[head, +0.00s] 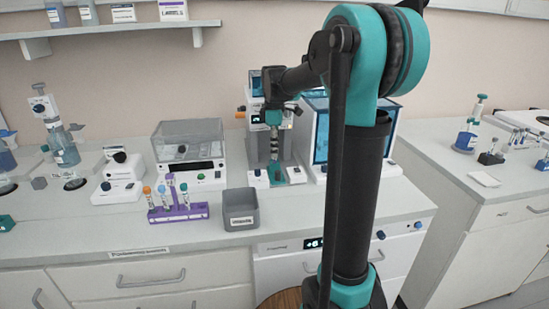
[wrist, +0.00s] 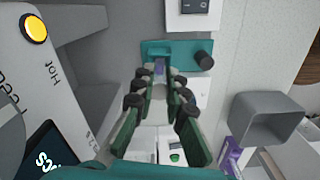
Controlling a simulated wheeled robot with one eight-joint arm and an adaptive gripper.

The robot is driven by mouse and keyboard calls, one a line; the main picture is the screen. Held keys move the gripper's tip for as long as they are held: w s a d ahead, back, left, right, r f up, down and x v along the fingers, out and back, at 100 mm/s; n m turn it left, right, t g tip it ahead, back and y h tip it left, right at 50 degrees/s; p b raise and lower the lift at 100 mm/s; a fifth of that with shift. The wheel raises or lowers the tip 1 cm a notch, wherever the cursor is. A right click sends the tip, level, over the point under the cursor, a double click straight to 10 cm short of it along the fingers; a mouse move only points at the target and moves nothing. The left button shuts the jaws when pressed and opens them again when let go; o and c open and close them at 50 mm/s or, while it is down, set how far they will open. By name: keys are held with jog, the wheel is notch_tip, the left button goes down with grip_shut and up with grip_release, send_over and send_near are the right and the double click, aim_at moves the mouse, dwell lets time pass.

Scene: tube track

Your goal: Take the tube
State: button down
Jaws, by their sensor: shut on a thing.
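My gripper (head: 273,147) points down in front of the tall grey device at the back of the bench. In the wrist view its fingers (wrist: 164,85) are close together around a narrow pale and bluish piece, which looks like the tube (wrist: 160,68). The fingers cover most of it, so its cap and full length cannot be made out. The teal stand (head: 275,176) with a black knob (wrist: 203,60) is right by the fingertips. I cannot tell whether the tube touches the stand.
A purple rack (head: 178,213) holds several capped tubes at the left. A grey open bin (head: 240,209) stands between the rack and the device; it also shows in the wrist view (wrist: 265,122). A clear-lidded machine (head: 190,150) stands behind. White devices crowd the gripper.

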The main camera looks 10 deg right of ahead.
notch_tip(320, 180, up, 20)
dwell(0.7)
